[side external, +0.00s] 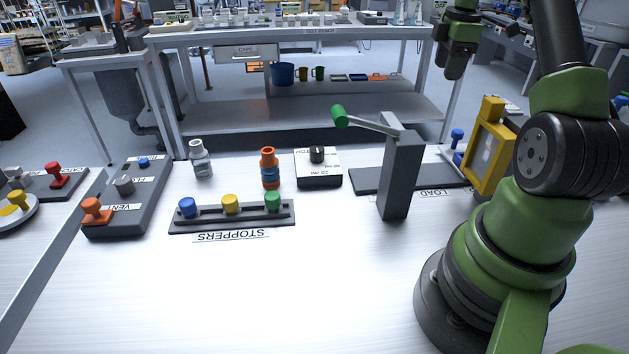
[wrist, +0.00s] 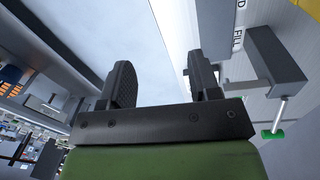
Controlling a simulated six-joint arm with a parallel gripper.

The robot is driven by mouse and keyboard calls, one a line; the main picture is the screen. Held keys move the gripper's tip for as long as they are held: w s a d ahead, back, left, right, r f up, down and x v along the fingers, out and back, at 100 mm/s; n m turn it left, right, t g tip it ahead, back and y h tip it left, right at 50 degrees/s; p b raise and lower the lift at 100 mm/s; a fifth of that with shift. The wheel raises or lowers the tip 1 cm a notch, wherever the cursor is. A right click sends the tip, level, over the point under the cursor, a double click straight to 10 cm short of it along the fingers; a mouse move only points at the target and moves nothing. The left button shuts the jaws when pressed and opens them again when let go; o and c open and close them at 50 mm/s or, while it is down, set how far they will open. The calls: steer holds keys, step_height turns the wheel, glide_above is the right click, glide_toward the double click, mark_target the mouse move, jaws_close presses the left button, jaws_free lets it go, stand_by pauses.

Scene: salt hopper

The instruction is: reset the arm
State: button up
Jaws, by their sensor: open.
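My gripper (side external: 455,62) hangs high at the upper right in the side view, in front of the back bench and clear of the worktop. In the wrist view my gripper (wrist: 163,85) has its two dark fingers spread apart, with nothing between them. My green and black arm rises from its base at the right of the worktop. No object touches the gripper.
A lever post with a green handle (side external: 339,117) stands mid-right, near a yellow frame (side external: 488,150). A stopper rack (side external: 231,217), a vial (side external: 201,160), an orange-and-blue stack (side external: 269,168), a dial box (side external: 317,170) and a button panel (side external: 128,199) stand leftward. The front worktop is clear.

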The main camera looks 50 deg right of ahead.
steer(key=w+a+r+m+t, duration=0.25)
steer(key=a+r, duration=0.35)
steer(key=a, duration=0.6)
steer(key=w+a+r+m+t, duration=0.1)
steer(key=a+r+m, duration=0.2)
steer(key=a+r, duration=0.55)
steer(key=s+a+f+m+t+y, duration=0.1)
steer(key=s+a+f+m, duration=0.1)
steer(key=s+a, duration=0.3)
steer(key=s+a+f+m+t+y, duration=0.1)
steer(key=s+a+m, duration=0.3)
steer(key=a, duration=0.8)
steer(key=shift+s+f+t+y, duration=0.3)
steer(key=shift+s+f+t, duration=0.25)
steer(key=shift+s, duration=0.45)
steer(key=shift+f, duration=0.1)
